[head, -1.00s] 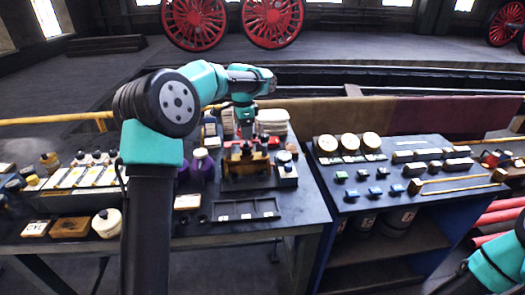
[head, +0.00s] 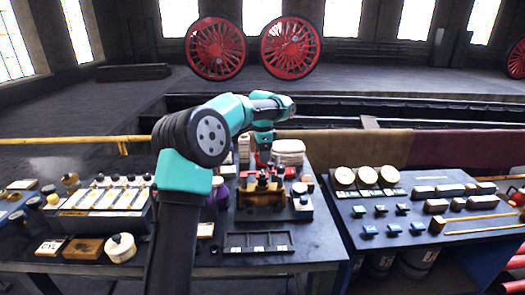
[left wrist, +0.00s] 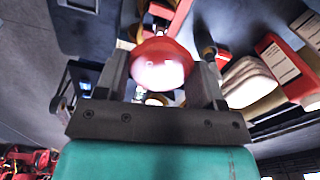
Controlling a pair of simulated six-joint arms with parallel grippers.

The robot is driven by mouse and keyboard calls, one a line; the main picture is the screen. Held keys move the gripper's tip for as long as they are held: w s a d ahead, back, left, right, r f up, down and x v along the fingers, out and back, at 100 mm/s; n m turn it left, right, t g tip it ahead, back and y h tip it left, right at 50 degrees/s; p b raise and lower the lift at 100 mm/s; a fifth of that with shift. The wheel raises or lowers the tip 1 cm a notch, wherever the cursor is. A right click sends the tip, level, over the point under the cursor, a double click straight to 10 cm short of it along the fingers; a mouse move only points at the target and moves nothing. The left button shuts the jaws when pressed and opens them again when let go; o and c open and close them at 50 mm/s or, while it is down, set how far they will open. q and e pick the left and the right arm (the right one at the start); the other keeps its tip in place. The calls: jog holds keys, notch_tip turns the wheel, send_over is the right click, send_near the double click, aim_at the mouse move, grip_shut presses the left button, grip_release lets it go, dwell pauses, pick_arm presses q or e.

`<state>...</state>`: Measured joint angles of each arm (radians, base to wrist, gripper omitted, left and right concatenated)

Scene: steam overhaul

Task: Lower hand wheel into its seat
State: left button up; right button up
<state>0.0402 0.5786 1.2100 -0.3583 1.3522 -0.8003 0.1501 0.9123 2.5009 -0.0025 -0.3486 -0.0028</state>
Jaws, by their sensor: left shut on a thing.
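The hand wheel (left wrist: 160,65) is a round, glossy red piece in the left wrist view. It sits between the two fingers of my left gripper (left wrist: 165,82), which is shut on it. In the head view my left gripper (head: 263,156) points down over the brass-coloured valve block (head: 262,197) on the left bench. Only a little red shows beneath the fingers there. The seat itself is hidden, and I cannot tell whether the wheel touches it. My right gripper is not in view.
A dark compartment tray (head: 258,244) lies in front of the block. A white stack (head: 288,150) is behind. The right bench (head: 350,228) holds gauges and small blocks.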

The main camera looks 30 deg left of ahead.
pick_arm(q)
jog(key=shift+f, duration=1.2)
jog(key=shift+f, duration=1.2)
dwell(1.9)
jog(key=o, duration=1.2)
jog(key=shift+o, duration=0.6)
jog(key=shift+r, duration=3.25)
jog(key=shift+d, duration=0.1)
